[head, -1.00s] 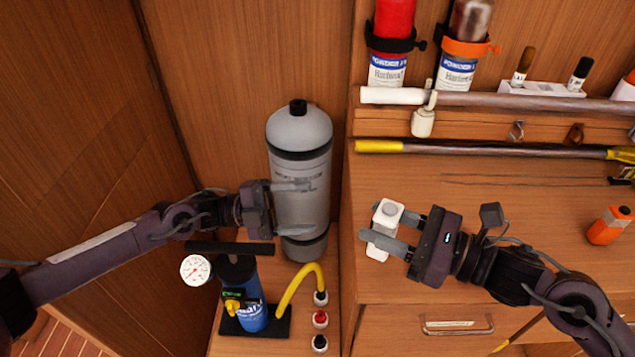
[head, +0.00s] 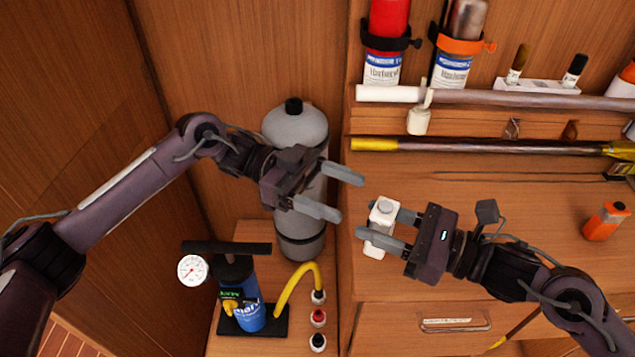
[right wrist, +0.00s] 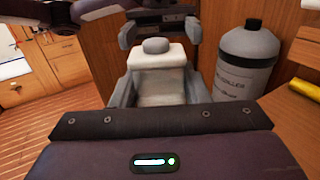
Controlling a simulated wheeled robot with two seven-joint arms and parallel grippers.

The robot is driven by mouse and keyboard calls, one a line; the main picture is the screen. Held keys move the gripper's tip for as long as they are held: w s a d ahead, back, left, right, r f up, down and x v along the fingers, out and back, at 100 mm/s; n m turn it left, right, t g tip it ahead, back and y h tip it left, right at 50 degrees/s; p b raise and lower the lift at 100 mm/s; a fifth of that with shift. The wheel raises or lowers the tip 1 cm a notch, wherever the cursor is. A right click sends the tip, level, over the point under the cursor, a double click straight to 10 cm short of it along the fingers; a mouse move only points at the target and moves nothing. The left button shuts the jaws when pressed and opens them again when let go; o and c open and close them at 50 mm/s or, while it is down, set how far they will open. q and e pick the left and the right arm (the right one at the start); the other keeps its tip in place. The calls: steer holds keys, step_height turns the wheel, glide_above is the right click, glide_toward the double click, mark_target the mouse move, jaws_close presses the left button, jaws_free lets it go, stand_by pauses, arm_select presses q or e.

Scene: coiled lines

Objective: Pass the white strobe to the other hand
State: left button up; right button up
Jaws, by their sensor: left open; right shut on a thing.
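The white strobe (head: 381,215) is a small white block with a rounded grey-white knob on top. My right gripper (head: 388,227) is shut on it and holds it in front of the wooden counter. The strobe also shows between the fingers in the right wrist view (right wrist: 157,75). My left gripper (head: 345,194) is open and empty, just left of and slightly above the strobe, its fingers pointing right toward it and apart from it. Its fingers also show beyond the strobe in the right wrist view (right wrist: 162,32).
A grey cylinder (head: 296,130) stands behind my left gripper. A blue pump (head: 250,313) with a gauge (head: 192,269) and yellow hose (head: 297,278) stands below. Poles (head: 500,98) lie along the counter's back. An orange bottle (head: 606,221) stands at right.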

mark_target(388, 208)
arm_select(q)
steer(key=x, duration=0.8)
steer(key=shift+d, duration=0.15)
steer(key=c, duration=1.1)
arm_select(e)
steer(key=o, duration=1.1)
